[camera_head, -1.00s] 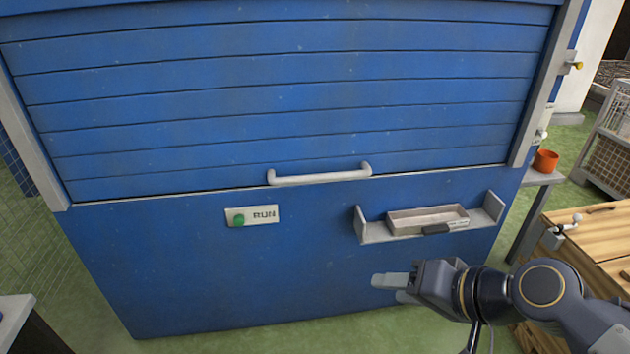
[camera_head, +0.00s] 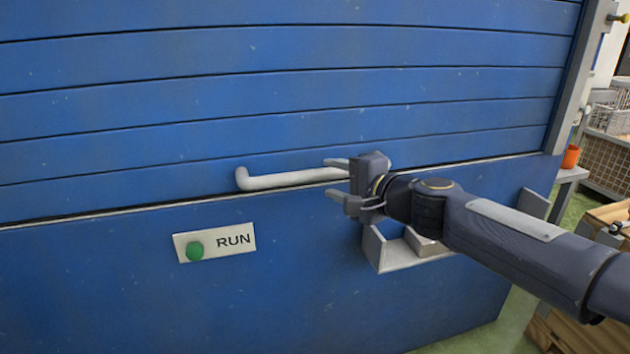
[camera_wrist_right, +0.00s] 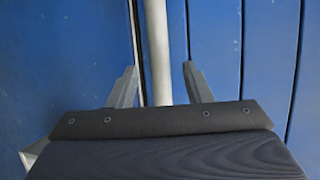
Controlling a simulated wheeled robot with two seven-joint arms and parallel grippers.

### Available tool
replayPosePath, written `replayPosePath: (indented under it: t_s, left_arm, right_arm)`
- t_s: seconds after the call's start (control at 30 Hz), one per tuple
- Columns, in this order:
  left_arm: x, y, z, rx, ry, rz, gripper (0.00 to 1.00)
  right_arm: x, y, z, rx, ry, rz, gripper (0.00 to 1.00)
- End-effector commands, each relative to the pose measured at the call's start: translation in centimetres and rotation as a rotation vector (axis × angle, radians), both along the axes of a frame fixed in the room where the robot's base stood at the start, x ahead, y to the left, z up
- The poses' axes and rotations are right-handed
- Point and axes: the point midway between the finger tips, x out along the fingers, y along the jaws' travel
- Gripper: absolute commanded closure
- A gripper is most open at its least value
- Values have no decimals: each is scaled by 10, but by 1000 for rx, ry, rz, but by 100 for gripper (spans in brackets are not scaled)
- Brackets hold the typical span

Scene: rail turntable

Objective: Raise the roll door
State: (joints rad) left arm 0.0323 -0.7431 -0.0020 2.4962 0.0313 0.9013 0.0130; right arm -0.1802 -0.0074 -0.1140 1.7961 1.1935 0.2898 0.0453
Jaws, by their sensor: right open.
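The blue slatted roll door (camera_head: 290,100) is down, its bottom edge along the seam above the lower blue panel. A pale grey bar handle (camera_head: 290,180) is fixed low on the door. My right gripper (camera_head: 332,178) is open at the right end of the handle, with one finger above the bar and one below. In the right wrist view the handle (camera_wrist_right: 157,50) runs between the two open fingers (camera_wrist_right: 157,85), with a gap on each side. The handle's right end is hidden behind my gripper. My left gripper is not in view.
A RUN plate (camera_head: 215,242) with a green button is on the lower panel. A grey shelf (camera_head: 395,255) with a tray sticks out beneath my right arm. The door's right rail (camera_head: 575,80), an orange cup (camera_head: 571,157) and wooden crates stand at the right.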

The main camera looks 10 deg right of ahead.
Motion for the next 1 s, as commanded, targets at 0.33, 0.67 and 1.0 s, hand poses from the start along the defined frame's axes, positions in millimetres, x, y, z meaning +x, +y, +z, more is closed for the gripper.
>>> replayPosePath:
  t_s: [0.33,0.67,1.0]
  left_arm:
    - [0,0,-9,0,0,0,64]
    - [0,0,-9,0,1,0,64]
    - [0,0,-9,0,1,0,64]
  right_arm:
    - [45,22,-10,-2,1,2,55]
    - [51,24,-11,-2,0,1,55]
    - [50,24,-11,-2,0,1,94]
